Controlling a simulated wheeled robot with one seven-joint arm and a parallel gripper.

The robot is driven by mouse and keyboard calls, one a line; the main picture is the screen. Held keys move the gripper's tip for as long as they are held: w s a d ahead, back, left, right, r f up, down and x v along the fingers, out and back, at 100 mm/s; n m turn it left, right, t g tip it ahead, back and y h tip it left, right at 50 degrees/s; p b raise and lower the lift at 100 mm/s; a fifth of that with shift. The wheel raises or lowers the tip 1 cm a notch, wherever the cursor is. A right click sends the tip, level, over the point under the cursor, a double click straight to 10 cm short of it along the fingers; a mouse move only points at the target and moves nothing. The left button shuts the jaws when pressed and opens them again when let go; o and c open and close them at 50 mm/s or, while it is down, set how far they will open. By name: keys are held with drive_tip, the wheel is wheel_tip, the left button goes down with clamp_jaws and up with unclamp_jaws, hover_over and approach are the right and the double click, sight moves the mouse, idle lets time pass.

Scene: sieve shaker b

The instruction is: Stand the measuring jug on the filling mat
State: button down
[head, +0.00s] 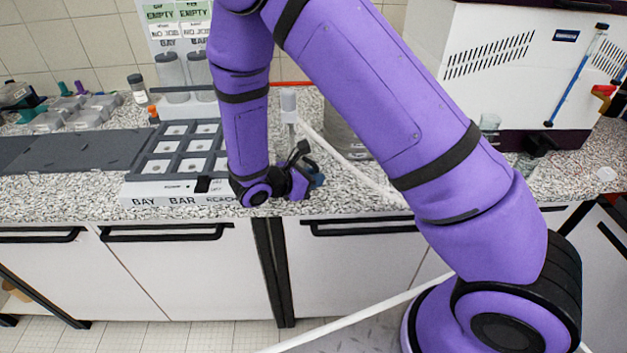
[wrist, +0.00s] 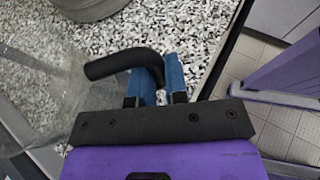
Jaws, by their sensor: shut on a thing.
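My gripper (head: 316,181) is low over the front edge of the speckled counter, and its blue fingers (wrist: 160,80) are shut on a black curved handle (wrist: 122,64). The handle belongs to the clear measuring jug (wrist: 35,95), whose see-through wall fills the left of the wrist view. In the head view the jug's body cannot be made out behind my arm. Whether its base touches the counter cannot be told. A flat dark grey mat (head: 75,148) lies on the counter at the left; whether it is the filling mat is unclear.
A compartment tray (head: 150,168) with labels sits left of my gripper. A pale dispenser-like post (head: 289,104) with a white hose stands behind it. A round grey container (head: 345,132) is partly hidden by my arm. A white machine (head: 500,70) stands at the right.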

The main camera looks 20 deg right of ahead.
drive_tip(key=shift+f, duration=0.45)
drive_tip(key=c, duration=1.1)
unclamp_jaws()
drive_tip(key=shift+c, duration=0.2)
